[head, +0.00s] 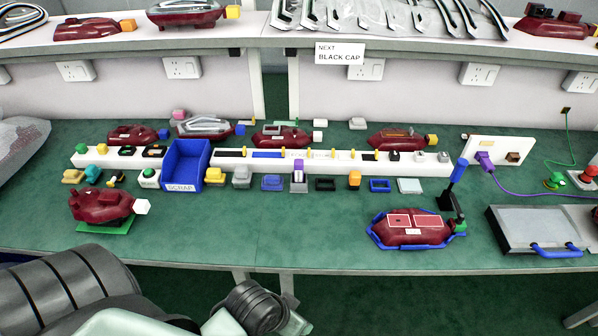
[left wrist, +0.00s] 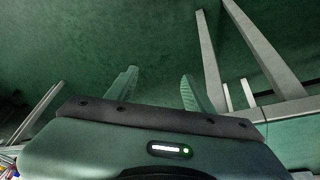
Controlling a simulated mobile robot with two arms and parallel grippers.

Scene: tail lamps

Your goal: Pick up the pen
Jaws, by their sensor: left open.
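A blue, pen-like stick (head: 459,170) stands tilted in a small black holder (head: 448,201) at the right of the green table; I cannot tell for certain that it is the pen. My left gripper (left wrist: 158,92) shows in the left wrist view with its two fingers apart and nothing between them. It points at the green floor and pale table legs, below and away from the table top. In the head view my left arm fills the lower left corner, and its fingers are not clear. My right gripper is in neither view.
A red lamp in a blue frame (head: 410,228) lies just in front of the holder. A white panel (head: 497,149) with a purple cable stands behind it, and a grey case (head: 540,230) lies to the right. A blue scrap bin (head: 186,164) stands at left. The table's front middle is clear.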

